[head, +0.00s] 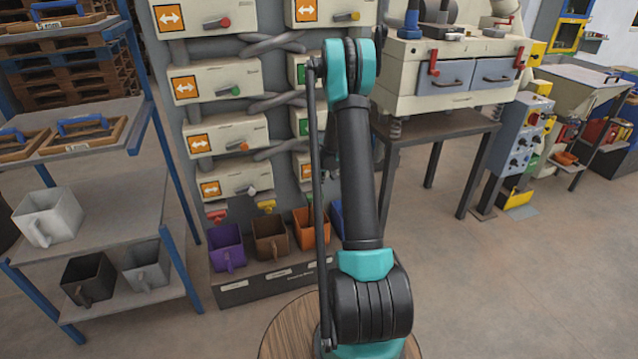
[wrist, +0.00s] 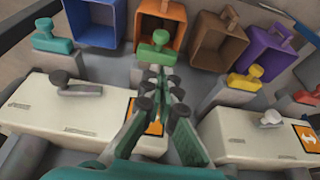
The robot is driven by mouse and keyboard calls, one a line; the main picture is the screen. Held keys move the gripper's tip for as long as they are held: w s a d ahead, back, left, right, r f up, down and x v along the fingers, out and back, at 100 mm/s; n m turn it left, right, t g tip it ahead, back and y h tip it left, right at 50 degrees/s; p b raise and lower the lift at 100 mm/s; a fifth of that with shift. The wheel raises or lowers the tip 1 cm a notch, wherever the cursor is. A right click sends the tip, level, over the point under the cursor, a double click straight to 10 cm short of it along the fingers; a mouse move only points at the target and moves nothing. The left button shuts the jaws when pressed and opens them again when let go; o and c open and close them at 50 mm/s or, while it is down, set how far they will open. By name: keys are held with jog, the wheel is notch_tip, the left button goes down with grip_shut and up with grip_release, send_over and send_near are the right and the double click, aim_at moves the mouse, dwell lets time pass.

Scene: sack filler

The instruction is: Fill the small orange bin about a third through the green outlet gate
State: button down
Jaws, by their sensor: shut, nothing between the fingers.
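The small orange bin (head: 311,230) stands in the row of bins at the foot of the filler, partly behind my arm. In the wrist view, the orange bin (wrist: 160,32) shows its open mouth, and I see no material in it. The green outlet gate (wrist: 157,50) has a knobbed handle and lies over the bin's near edge in that view. My gripper (wrist: 163,82) is shut and empty, its tips just short of the green gate; I cannot tell whether they touch it.
A brown bin (head: 270,238), a purple bin (head: 227,250) and a blue bin (wrist: 95,12) flank the orange one. A yellow gate (wrist: 244,84), a red gate (head: 217,214) and a teal gate (wrist: 50,38) sit nearby. A shelf rack (head: 100,190) stands left; open floor lies right.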

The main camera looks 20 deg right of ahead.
aim_at(316, 200)
jog(key=s+f, duration=0.4)
jog(key=f, duration=0.9)
jog(key=shift+s+d+f, duration=0.15)
jog(key=shift+d+f, duration=0.05)
dwell(6.5)
